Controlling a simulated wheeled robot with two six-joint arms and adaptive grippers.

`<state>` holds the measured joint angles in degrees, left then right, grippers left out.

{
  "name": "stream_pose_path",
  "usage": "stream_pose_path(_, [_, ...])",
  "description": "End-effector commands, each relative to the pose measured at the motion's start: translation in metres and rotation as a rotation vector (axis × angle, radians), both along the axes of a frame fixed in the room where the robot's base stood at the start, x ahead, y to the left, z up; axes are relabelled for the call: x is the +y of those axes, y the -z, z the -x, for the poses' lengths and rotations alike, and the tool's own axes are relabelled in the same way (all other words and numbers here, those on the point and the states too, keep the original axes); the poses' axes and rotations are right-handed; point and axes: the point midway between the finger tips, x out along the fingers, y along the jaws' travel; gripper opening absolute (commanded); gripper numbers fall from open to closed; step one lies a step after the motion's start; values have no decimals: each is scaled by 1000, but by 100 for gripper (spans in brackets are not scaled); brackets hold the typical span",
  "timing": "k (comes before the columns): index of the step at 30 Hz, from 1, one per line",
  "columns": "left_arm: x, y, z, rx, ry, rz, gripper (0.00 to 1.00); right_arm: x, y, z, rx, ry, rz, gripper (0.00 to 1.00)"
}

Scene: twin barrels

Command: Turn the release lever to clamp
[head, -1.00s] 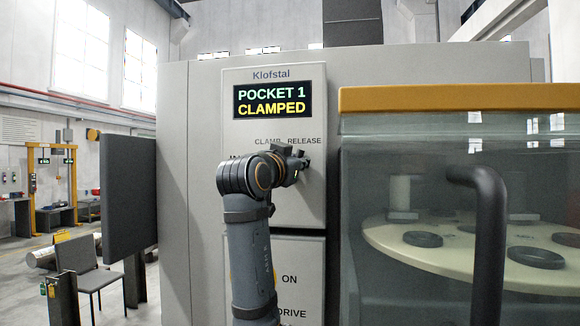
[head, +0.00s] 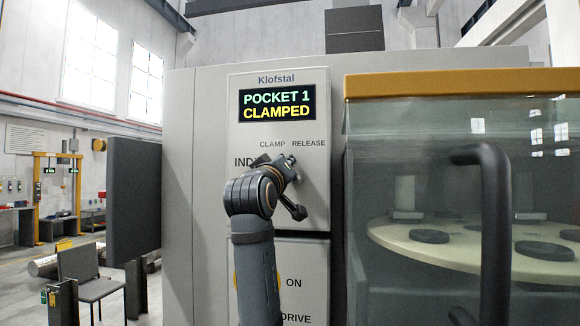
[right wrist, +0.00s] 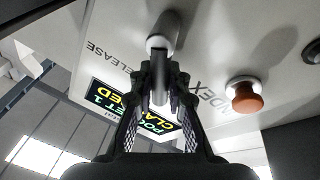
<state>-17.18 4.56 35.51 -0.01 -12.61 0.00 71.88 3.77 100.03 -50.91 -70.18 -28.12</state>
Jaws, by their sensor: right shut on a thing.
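In the head view my right gripper (head: 287,178) is tilted against the panel below the CLAMP and RELEASE labels and hides most of the lever. The lever's exact angle is hard to tell. The display (head: 277,104) reads POCKET 1 CLAMPED. My left gripper is not in view.
An orange-red button (right wrist: 245,98) sits beside the lever in the wrist view. A glazed enclosure with a yellow top edge (head: 460,83) and a dark handle (head: 495,230) stands right. A dark grey panel (head: 133,200) and a chair (head: 85,275) are left.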

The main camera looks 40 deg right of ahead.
Motion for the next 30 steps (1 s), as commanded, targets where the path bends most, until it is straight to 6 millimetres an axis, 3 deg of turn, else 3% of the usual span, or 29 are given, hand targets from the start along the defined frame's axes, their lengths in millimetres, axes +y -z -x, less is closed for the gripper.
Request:
stream_pose_path(12, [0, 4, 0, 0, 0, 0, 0, 4, 10, -6, 141, -1, 107, 0])
stream_pose_path(29, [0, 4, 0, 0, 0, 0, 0, 4, 10, -7, 158, -1, 122, 0])
stream_pose_path(30, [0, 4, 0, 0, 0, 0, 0, 4, 10, -7, 158, -1, 122, 20])
